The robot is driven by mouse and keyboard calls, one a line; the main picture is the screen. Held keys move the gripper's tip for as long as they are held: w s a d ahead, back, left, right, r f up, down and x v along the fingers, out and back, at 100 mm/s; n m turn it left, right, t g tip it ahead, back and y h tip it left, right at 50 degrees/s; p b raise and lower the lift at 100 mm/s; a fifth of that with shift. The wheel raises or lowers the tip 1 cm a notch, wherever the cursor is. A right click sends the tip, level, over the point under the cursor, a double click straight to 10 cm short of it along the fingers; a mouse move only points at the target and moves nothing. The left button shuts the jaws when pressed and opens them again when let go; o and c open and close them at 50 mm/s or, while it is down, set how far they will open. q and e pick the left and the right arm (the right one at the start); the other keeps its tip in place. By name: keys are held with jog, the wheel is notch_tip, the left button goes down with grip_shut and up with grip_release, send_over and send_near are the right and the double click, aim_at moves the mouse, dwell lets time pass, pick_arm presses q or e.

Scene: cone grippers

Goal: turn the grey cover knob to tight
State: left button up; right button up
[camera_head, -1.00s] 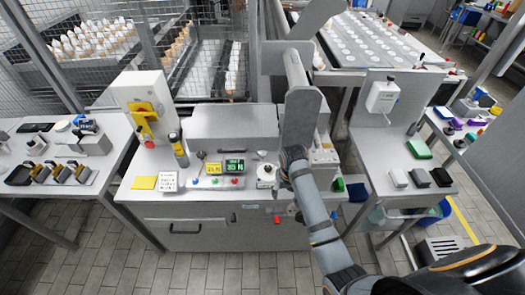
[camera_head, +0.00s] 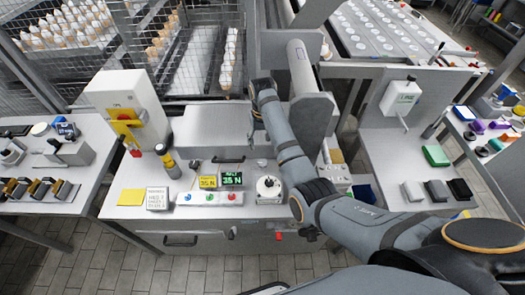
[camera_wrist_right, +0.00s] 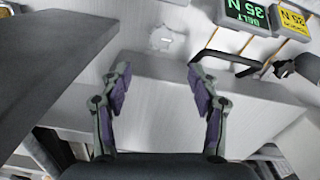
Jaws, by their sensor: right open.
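The grey cover knob (camera_wrist_right: 168,40) is a lobed disc with a pale mark at its middle, near the top of the right wrist view. In the head view a small grey shape right of the black handle appears to be the knob (camera_head: 262,163). My right gripper (camera_wrist_right: 158,85) is open and empty, its two fingers wide apart. The knob lies beyond the fingertips, not between them. In the head view the right gripper (camera_head: 255,122) hangs above the grey cover (camera_head: 205,140), partly hidden by its arm. My left gripper is not in view.
The black handle (camera_wrist_right: 230,62) stands beside the knob. A green display (camera_head: 232,178), a yellow display (camera_head: 208,182) and a white dial (camera_head: 268,187) are at the front. A grey cylinder (camera_head: 303,68) rises behind my arm. A white box with a yellow switch (camera_head: 127,108) stands left.

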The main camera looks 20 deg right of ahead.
jog(key=shift+s+a+f+p, duration=0.2)
jog(key=shift+s+f, duration=0.2)
jog(key=shift+f, duration=0.15)
jog(key=shift+s+a+f+p, duration=0.15)
jog(key=shift+s+f, duration=0.2)
jog(key=shift+f, duration=0.2)
send_over(263, 163)
notch_tip(263, 163, down, 4)
jog(key=shift+f, duration=0.1)
notch_tip(263, 163, down, 3)
jog(key=shift+w+r, duration=0.15)
jog(key=shift+f, duration=0.5)
jog(key=shift+c, duration=0.3)
jog(key=c, duration=1.1)
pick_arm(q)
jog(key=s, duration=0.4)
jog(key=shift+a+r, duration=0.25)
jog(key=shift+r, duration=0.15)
